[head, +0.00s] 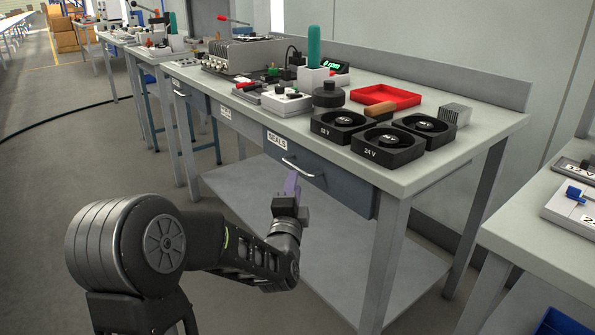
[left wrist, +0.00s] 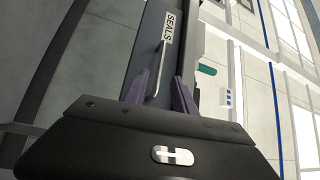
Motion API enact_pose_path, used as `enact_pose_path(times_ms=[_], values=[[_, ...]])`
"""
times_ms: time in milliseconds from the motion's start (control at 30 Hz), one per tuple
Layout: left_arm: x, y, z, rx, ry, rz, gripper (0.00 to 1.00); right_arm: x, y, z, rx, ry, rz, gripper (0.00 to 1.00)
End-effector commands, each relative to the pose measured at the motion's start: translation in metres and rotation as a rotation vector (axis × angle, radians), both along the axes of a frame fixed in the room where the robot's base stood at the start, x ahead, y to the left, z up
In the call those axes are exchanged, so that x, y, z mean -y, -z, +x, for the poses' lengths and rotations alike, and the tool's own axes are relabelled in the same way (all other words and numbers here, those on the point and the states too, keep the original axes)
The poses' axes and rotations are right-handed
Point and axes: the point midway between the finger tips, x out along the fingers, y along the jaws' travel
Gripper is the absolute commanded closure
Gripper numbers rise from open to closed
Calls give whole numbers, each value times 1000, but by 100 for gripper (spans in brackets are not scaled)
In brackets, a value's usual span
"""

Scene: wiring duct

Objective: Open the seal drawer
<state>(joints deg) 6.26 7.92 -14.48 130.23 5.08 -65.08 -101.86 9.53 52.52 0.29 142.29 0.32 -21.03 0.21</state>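The seal drawer (head: 335,187) is a blue-grey front under the workbench top, with a white "SEALS" label (head: 277,140) and a silver bar handle (head: 300,168). It looks shut, flush with the bench. My left gripper (head: 292,183) is just in front of the drawer by the handle. In the left wrist view its two purple fingers (left wrist: 160,92) are apart, and the drawer handle (left wrist: 158,70) shows between them. I cannot tell whether they touch it. The label (left wrist: 167,27) is beyond the fingertips. My right gripper is not in view.
The workbench top (head: 440,165) carries black fans (head: 388,147), a red tray (head: 385,97) and a white block with a green handle (head: 314,60). A second drawer (head: 190,95) is farther left. A lower shelf (head: 330,245) lies below. Another table (head: 540,225) stands at right.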

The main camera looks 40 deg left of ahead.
Motion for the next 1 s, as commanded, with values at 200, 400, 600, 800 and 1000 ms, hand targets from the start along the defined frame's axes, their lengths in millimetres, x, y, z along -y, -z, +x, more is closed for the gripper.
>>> enact_pose_path(times_ms=[200, 400, 600, 800, 1000], values=[[-10, -1, 18, 0, 0, 0, 68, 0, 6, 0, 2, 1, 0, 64], [-25, -5, 46, -1, 0, 0, 68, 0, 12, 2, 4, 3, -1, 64], [-35, -8, 64, -2, 0, -1, 68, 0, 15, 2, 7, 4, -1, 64], [-36, -9, 67, -2, 2, -2, 68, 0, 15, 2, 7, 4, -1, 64], [-36, -9, 66, -2, 2, -2, 76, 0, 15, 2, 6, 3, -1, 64]])
